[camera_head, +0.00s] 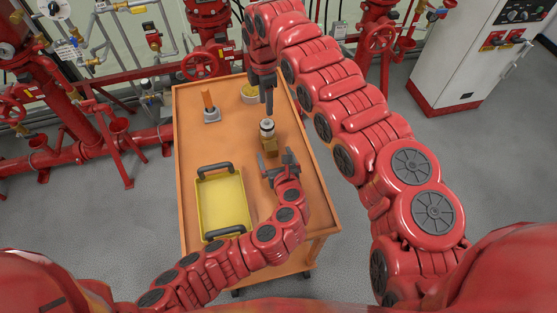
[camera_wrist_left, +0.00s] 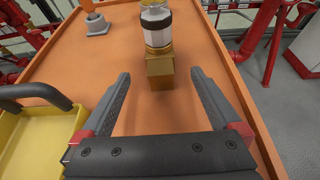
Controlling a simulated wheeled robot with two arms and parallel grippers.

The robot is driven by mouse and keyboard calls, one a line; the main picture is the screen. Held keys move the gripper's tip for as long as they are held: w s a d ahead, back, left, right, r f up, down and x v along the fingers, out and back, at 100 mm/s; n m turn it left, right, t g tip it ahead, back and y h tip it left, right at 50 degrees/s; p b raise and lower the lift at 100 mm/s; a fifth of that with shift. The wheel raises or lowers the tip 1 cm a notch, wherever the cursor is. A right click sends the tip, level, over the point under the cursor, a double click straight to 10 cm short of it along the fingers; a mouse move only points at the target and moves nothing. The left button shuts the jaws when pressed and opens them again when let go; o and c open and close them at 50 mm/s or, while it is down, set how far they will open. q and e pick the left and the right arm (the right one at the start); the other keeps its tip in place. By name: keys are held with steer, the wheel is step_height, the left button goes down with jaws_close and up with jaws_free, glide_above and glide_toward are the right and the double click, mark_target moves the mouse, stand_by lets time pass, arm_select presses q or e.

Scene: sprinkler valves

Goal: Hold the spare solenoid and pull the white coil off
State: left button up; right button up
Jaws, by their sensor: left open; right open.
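The spare solenoid stands upright on the orange cart top (camera_head: 230,150), with a brass body (camera_head: 268,147) below and a white coil (camera_head: 267,126) with a black band above.
A yellow tray (camera_head: 222,203) with black handles lies at the left of the cart. A grey-based part with an orange top (camera_head: 210,107) and a small yellow round container (camera_head: 249,94) stand at the back. Red pipes and valves (camera_head: 85,155) stand behind the cart.

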mark_target(270, 143)
arm_select(q)
steer(key=x, duration=0.9)
steer(key=shift+w+f, duration=0.2)
steer(key=shift+w, duration=0.05)
jaws_close()
steer(key=c, duration=0.7)
jaws_free()
jaws_close()
